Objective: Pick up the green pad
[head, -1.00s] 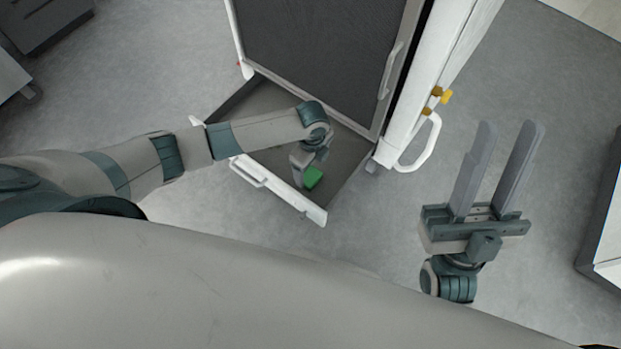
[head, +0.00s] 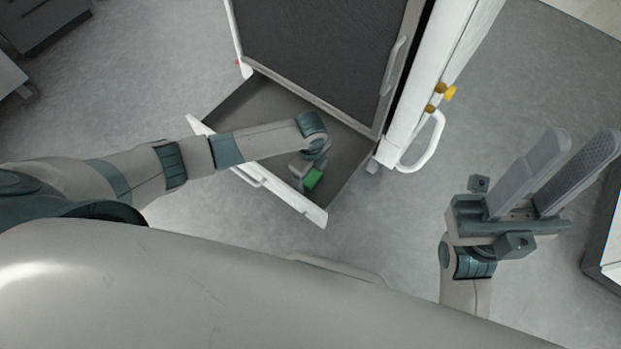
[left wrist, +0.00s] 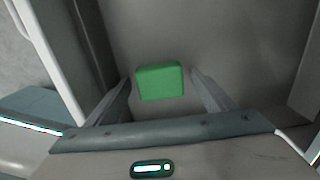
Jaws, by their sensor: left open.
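The green pad (head: 313,179) lies in the open drawer (head: 330,207) at the foot of the machine, near its front right corner. In the left wrist view the pad (left wrist: 160,81) sits on the grey drawer floor, between the lines of the two fingers. My left gripper (left wrist: 160,88) is open, pointing down, with one finger on each side of the pad. I cannot tell whether the fingers touch it. In the head view the left wrist hides the fingers and part of the pad. My right gripper (head: 560,175) is open and empty, over the floor at the right.
The machine (head: 320,50) with a dark mesh front stands behind the drawer. A white door edge with a handle (head: 425,145) and yellow knobs (head: 441,92) is to its right. The drawer's white front (head: 275,183) carries a handle. A cabinet (head: 605,230) stands at the far right.

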